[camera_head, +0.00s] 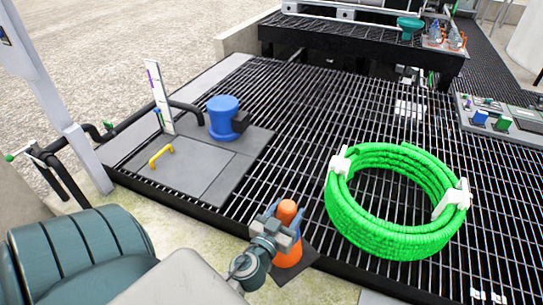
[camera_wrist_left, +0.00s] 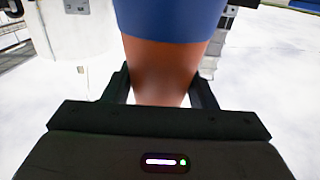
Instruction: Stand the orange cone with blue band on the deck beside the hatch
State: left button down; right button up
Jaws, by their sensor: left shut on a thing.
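The orange cone with a blue band (camera_head: 287,212) is upright at the front edge of the grating deck in the head view. A dark flat square shows under it; I cannot tell whether the cone touches the deck. My left gripper (camera_head: 284,232) is shut on the cone. In the left wrist view the cone's orange part (camera_wrist_left: 158,62) is between the two fingers, with the blue band (camera_wrist_left: 170,18) above it in the picture. The grey hatch (camera_head: 185,172) with a yellow handle (camera_head: 160,155) lies at the deck's left, to the left of the cone. My right gripper is out of view.
A blue round-topped fitting (camera_head: 223,118) and a white marked post (camera_head: 159,98) stand by the hatch. A big green hose coil (camera_head: 352,215) lies right of the cone. Open grating (camera_head: 290,120) lies behind. A black bench (camera_head: 350,45) stands at the back.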

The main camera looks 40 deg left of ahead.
pick_arm(q)
jog(key=a+r+n+g+y+b, duration=0.2)
jog(key=a+n+g+y+b, duration=0.45)
jog(key=a, duration=1.05)
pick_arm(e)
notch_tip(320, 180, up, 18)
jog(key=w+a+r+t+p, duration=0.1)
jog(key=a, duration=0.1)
pick_arm(q)
jog(key=w+a+f+t, duration=0.1)
jog(key=w+f, duration=0.1)
jog(key=w, duration=0.5)
jog(key=w+a+f+t+y+p, duration=0.1)
jog(key=w+a+f, duration=0.1)
jog(key=w, duration=0.5)
jog(key=shift+w+f+m+t+p, duration=0.35)
jog(key=shift+w+f+m, duration=0.1)
jog(key=shift+f, duration=0.2)
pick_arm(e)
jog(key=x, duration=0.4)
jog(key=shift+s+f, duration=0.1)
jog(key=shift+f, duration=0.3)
pick_arm(q)
jog(key=shift+a, duration=0.1)
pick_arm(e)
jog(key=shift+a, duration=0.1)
